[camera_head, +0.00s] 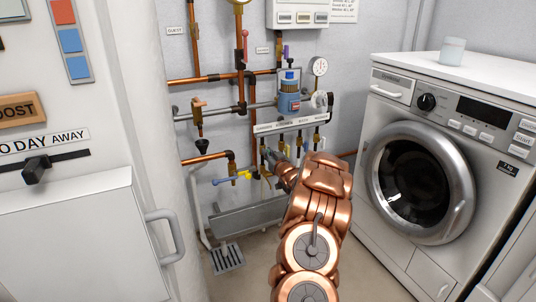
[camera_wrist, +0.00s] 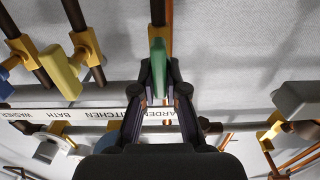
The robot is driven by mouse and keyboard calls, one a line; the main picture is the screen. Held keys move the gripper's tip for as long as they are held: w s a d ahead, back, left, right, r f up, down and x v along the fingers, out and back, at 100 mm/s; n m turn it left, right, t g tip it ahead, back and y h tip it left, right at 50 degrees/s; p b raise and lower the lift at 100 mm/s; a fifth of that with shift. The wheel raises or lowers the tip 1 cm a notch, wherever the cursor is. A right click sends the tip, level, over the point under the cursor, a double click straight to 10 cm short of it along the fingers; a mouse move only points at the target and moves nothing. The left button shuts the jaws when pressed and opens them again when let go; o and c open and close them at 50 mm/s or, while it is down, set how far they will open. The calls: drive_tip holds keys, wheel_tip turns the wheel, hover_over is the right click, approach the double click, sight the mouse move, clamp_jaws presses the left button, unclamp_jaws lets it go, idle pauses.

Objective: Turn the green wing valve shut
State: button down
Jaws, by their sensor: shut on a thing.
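The green wing valve (camera_wrist: 158,56) shows in the wrist view between the tips of my gripper (camera_wrist: 159,72). Its green handle appears upright in the picture, lined up with the brass fitting above it. My gripper's two dark fingers are shut on the handle, one on each side. In the head view my gripper (camera_head: 275,158) reaches in under the label strip (camera_head: 290,123). There my arm and fingers hide the green valve, so I cannot make it out clearly.
In the wrist view, a yellow valve (camera_wrist: 62,74) and a blue handle (camera_wrist: 5,86) sit to the left of the green one. A yellow-and-blue tap (camera_head: 236,178) is left of my gripper. The washing machine (camera_head: 390,125) stands to the right. A grey trough (camera_head: 245,215) lies below.

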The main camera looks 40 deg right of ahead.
drive_tip(key=shift+r+m+p, duration=0.15)
drive_tip(key=shift+m+p, duration=0.25)
drive_tip(key=shift+p, duration=0.9)
drive_tip(key=m+p, duration=0.1)
drive_tip(key=p, duration=0.2)
drive_tip(key=shift+r+m+p, duration=0.15)
drive_tip(key=shift+m+p, duration=0.15)
drive_tip(key=shift+p, duration=0.05)
drive_tip(key=m+p, duration=0.2)
drive_tip(key=p, duration=0.1)
drive_tip(key=m+p, duration=0.2)
drive_tip(key=p, duration=0.1)
drive_tip(key=m+p, duration=0.2)
drive_tip(key=p, duration=0.1)
drive_tip(key=shift+s+d+f+m, duration=0.2)
drive_tip(key=shift+d+f+m, duration=0.2)
drive_tip(key=m+p, duration=0.2)
drive_tip(key=m, duration=0.1)
drive_tip(key=shift+d+f, duration=0.1)
drive_tip(key=shift+f, duration=0.1)
drive_tip(key=m, duration=0.2)
drive_tip(key=m+p, duration=0.1)
drive_tip(key=m, duration=0.2)
drive_tip(key=shift+d+f+m+p, duration=0.15)
drive_tip(key=shift+f+m+p, duration=0.15)
drive_tip(key=shift+m+p, duration=0.1)
